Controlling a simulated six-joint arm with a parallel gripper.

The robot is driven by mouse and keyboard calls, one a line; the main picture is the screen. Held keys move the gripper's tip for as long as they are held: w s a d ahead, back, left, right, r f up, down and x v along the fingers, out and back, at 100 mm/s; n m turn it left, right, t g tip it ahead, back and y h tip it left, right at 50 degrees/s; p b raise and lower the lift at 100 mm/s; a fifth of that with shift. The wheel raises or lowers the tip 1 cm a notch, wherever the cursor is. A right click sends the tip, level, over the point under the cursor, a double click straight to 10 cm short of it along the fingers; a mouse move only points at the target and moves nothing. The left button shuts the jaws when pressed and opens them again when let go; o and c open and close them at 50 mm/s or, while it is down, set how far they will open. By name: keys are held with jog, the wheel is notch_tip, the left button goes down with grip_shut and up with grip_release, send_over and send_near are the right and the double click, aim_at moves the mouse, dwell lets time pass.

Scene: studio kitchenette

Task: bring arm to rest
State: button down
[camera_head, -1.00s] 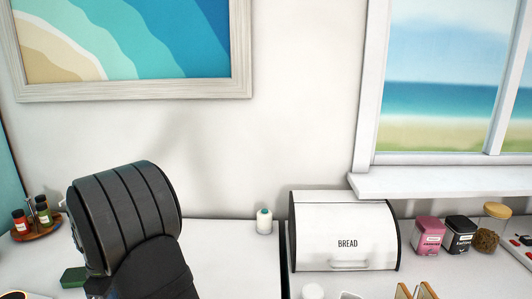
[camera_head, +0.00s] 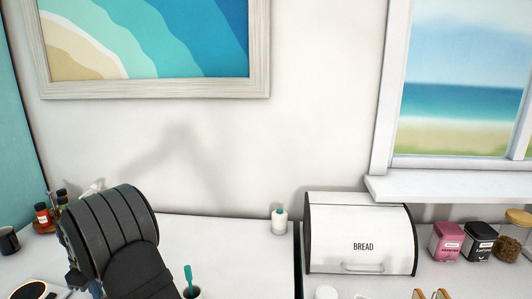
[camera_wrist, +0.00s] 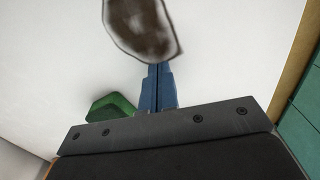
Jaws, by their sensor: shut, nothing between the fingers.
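My gripper (camera_wrist: 159,72) shows in the wrist view as two blue fingers pressed together, with nothing between them. It is above a white surface. A brown, pale-rimmed round thing (camera_wrist: 142,28) lies just beyond the fingertips, cut off by the top edge. A green block (camera_wrist: 112,108) lies to the left of the fingers. In the head view my dark arm stands at the lower left and hides part of the counter; the fingers cannot be made out there.
On the counter (camera_head: 235,245), a dark mug (camera_head: 9,240), a dark-filled round dish (camera_head: 30,290) and bottles (camera_head: 42,216) are near my arm. A cup with a teal stick (camera_head: 188,276) stands to its right. A white bottle (camera_head: 279,219) and bread box (camera_head: 358,235) stand further right.

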jog(key=shift+a+r, duration=0.4)
jog(key=shift+a, duration=0.2)
jog(key=shift+a+r, duration=0.4)
jog(key=shift+a, duration=0.2)
jog(key=s+d+r, duration=0.1)
jog(key=d+r, duration=0.1)
jog(key=r, duration=0.5)
jog(key=s+d+r+t, duration=0.1)
jog(key=r, duration=0.6)
jog(key=shift+s+d+y, duration=0.25)
jog(key=shift+d+y, duration=0.05)
jog(key=shift+d, duration=0.05)
